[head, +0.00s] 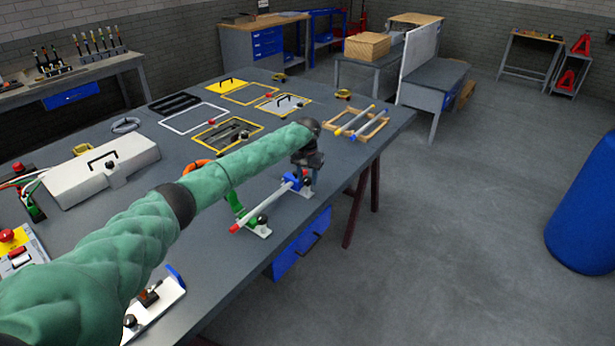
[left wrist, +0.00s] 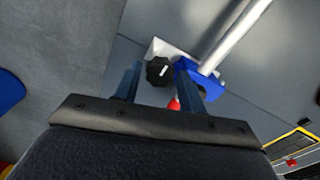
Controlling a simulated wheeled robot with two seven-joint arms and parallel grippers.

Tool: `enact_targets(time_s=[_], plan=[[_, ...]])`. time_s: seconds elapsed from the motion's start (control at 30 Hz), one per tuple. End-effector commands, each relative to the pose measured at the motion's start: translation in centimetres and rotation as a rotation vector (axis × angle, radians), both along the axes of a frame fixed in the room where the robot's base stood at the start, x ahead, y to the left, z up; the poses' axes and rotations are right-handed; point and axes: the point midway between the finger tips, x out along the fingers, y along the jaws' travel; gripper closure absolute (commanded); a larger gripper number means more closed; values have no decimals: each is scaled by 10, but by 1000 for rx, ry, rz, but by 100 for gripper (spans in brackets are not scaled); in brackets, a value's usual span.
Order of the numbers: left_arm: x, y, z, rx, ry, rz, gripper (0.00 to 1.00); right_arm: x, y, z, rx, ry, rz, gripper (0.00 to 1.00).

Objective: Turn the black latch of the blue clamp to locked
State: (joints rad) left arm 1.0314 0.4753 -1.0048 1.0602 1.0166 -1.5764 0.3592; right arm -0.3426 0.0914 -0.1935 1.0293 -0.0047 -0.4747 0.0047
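The blue clamp (head: 290,180) stands near the table's right edge on a pale base, with a silver rod (head: 262,207) running through it. In the left wrist view the blue clamp (left wrist: 203,76) is just beyond my fingers. Its black latch (left wrist: 159,70) is a round knob with a white mark, beside the blue body. My left gripper (head: 309,164) is above the clamp and partly hides it. In the left wrist view the gripper (left wrist: 159,72) is open, with the latch between its fingertips. Contact cannot be told. My right gripper is not in view.
A green clamp (head: 246,217) holds the rod nearer its red end. A wooden rack with rods (head: 356,123) lies farther back. A white case (head: 100,172) and framed panels (head: 228,134) lie on the table.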

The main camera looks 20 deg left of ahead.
Motion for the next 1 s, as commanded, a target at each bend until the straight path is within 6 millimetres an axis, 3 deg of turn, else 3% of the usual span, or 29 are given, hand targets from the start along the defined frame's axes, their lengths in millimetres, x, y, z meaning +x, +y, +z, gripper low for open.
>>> enact_targets(time_s=[0.03, 0.17, 0.57, 1.0], plan=[[0, 0, 0, 0, 0, 0, 67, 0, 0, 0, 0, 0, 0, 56], [0, 0, 1, 0, 0, 0, 91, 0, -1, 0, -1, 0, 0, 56], [0, 0, 1, 0, -1, -67, 91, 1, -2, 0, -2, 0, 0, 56], [1, -1, 1, -2, -2, -421, 91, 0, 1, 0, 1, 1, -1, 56]])
